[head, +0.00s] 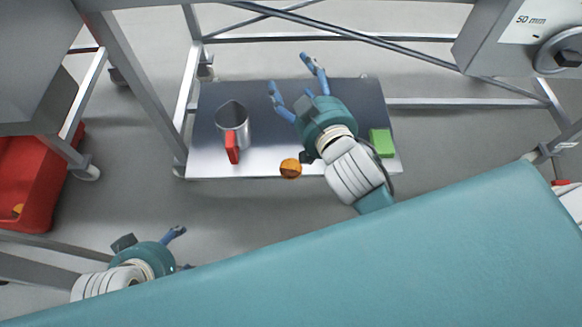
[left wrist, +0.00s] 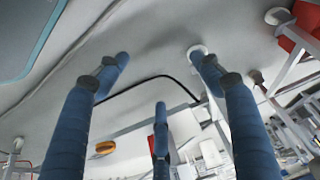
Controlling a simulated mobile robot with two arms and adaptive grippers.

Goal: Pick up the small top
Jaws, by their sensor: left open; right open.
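The small top appears to be the round orange and brown thing (head: 290,168) at the front edge of the low metal shelf (head: 262,168). An orange thing, probably the same one, shows in the left wrist view (left wrist: 105,147) beyond the fingers. My right gripper (head: 290,73) is open and empty over the back of the shelf, its fingers pointing away from the top. My left gripper (head: 182,249) is low at the left, in front of the shelf and apart from the top. Its fingers are spread and empty in the left wrist view (left wrist: 160,70).
On the shelf stand a metal jug (head: 231,117), a red block (head: 232,148) in front of it and a green block (head: 382,142) at the right. A red crate (head: 35,185) is at the left. Frame legs and bars surround the shelf. The floor between is clear.

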